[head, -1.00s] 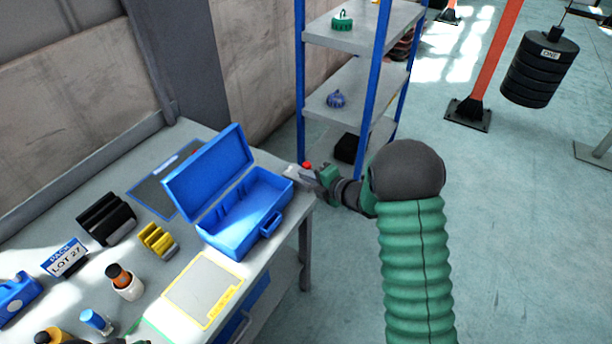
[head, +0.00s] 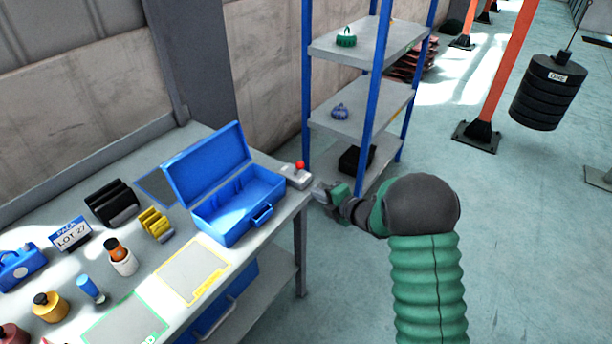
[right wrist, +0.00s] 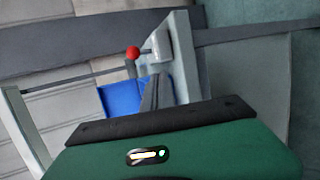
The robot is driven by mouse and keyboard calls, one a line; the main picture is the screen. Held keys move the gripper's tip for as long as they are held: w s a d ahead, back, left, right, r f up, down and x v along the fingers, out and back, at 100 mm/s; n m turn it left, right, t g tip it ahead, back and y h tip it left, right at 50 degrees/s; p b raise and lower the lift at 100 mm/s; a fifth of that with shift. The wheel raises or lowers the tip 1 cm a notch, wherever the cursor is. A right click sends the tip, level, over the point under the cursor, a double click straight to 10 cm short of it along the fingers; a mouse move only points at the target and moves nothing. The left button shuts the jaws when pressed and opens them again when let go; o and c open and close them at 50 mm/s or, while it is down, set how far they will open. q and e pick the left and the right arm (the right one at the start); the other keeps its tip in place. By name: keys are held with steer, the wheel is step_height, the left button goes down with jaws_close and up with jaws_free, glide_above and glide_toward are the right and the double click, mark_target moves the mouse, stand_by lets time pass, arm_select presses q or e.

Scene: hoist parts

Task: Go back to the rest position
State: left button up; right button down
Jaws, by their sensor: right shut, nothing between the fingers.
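My right gripper (head: 322,192) is at the end of my green arm, just off the table's right corner. It is shut and empty. It is close to a grey box with a red knob (head: 297,175) on that corner, and a small gap seems to lie between them. In the right wrist view the red knob (right wrist: 133,52) stands beyond the gripper, whose shut fingers (right wrist: 150,95) point toward the table. My left gripper is not in view.
The table holds an open blue toolbox (head: 238,205), a black holder (head: 112,205), a yellow holder (head: 156,224) and several bottles. A shelf rack (head: 365,100) with blue posts stands behind my right gripper. A black weight (head: 547,92) hangs at the right. The floor right of my arm is clear.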

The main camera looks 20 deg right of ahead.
steer(key=s+r+m+g+h+p, duration=0.25)
steer(key=s+r+m+p, duration=0.25)
steer(key=m, duration=0.3)
steer(key=s+a+m+g+p, duration=0.2)
steer(key=s+a+m+g, duration=0.2)
steer(key=s+m, duration=0.3)
steer(key=s+a+r+m+g+p, duration=0.1)
steer(key=s+a+m+g+p, duration=0.2)
steer(key=s, duration=1.5)
steer(key=a+m+g+h, duration=0.1)
steer(key=a+m, duration=0.3)
steer(key=shift+s, duration=0.25)
steer(key=shift+a+r, duration=0.1)
steer(key=shift+a, duration=0.1)
steer(key=shift+d, duration=0.1)
